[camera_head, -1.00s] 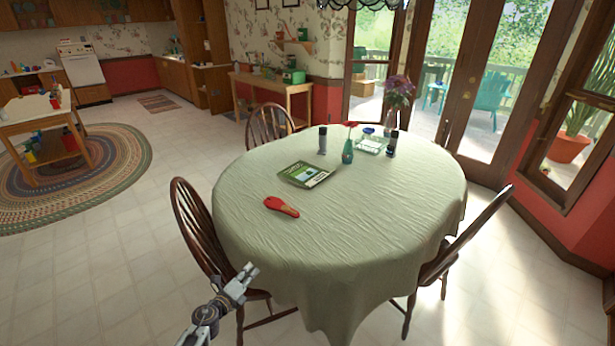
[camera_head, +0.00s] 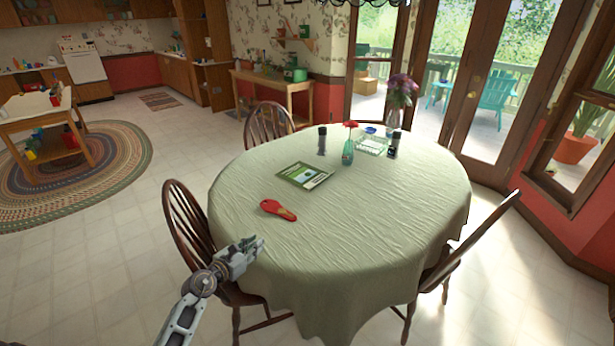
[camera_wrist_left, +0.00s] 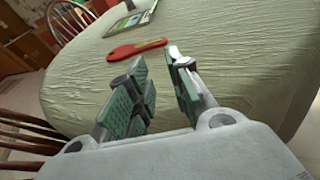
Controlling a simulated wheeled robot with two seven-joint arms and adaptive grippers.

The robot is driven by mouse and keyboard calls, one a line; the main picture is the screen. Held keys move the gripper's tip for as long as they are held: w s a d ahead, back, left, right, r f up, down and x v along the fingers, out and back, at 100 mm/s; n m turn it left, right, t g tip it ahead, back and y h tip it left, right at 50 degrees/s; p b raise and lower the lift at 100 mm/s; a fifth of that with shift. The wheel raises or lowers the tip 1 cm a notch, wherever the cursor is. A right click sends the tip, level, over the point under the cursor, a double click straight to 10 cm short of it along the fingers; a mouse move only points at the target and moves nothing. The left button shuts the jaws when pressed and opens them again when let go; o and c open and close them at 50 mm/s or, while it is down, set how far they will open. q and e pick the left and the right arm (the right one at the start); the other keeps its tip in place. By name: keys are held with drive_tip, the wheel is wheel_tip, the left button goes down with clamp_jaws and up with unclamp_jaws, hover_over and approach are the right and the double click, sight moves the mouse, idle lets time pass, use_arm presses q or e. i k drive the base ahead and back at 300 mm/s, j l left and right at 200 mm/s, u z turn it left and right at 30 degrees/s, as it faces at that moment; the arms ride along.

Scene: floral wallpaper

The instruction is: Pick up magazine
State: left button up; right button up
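The magazine (camera_head: 304,175) lies flat on the table, green and white, left of the table's middle. It also shows at the top of the left wrist view (camera_wrist_left: 132,20). My left gripper (camera_head: 250,250) is at the table's near left edge, apart from the magazine, with a red object between them. In the left wrist view its two padded fingers (camera_wrist_left: 160,88) stand apart with nothing between them. My right gripper is not in view.
The table (camera_head: 350,240) has a pale green cloth. A red paddle-like object (camera_head: 278,209) lies in front of the magazine. A dark bottle (camera_head: 322,140), a small vase with a red flower (camera_head: 347,152) and a glass dish (camera_head: 372,146) stand behind. A chair (camera_head: 188,225) stands at left.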

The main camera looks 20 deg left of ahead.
sight(306, 178)
drive_tip(key=i+l, duration=0.15)
drive_tip(key=i, duration=0.3)
drive_tip(key=i+l, duration=0.1)
drive_tip(key=i, duration=0.3)
drive_tip(key=i+l, duration=0.15)
drive_tip(key=i, duration=0.3)
